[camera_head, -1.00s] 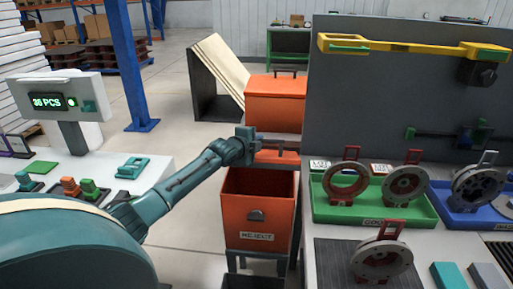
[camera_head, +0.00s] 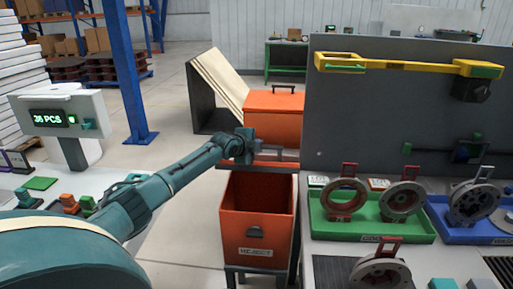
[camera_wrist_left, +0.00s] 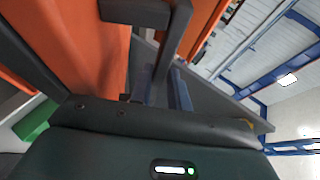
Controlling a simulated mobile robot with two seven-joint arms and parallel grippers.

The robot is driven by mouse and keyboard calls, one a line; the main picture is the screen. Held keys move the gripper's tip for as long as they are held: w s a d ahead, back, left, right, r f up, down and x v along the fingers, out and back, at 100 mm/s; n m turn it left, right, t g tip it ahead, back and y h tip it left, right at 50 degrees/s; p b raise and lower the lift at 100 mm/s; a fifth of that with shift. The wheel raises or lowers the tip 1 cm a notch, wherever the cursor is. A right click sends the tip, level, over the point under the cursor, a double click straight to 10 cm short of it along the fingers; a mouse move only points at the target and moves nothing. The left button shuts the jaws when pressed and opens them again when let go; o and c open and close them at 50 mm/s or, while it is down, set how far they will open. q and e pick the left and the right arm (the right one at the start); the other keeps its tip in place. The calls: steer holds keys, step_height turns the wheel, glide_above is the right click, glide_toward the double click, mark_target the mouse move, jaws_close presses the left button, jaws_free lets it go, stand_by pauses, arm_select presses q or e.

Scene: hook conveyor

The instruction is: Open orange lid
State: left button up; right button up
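The orange reject bin (camera_head: 256,228) stands in the middle of the head view, and I see into its dark inside. The orange lid (camera_head: 262,166) shows as a thin strip, nearly edge-on, behind and above the bin's opening. My left gripper (camera_head: 250,148) is at the lid's dark handle (camera_head: 275,152). In the left wrist view, my fingers (camera_wrist_left: 163,92) sit on both sides of the handle (camera_wrist_left: 150,12), close against its bar. The lid's orange face fills the left of that view. My right gripper is in neither view.
A closed orange box (camera_head: 275,118) stands behind the bin. On the right, a green tray (camera_head: 372,228) and a blue tray (camera_head: 470,232) hold round metal parts. A counter display (camera_head: 58,115) stands on the left bench. Clear floor lies left of the bin.

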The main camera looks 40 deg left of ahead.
arm_select(q)
steer(key=o, duration=0.3)
steer(key=shift+o, duration=0.2)
steer(key=b+v, duration=0.1)
steer(key=v, duration=1.2)
steer(key=shift+d, duration=0.1)
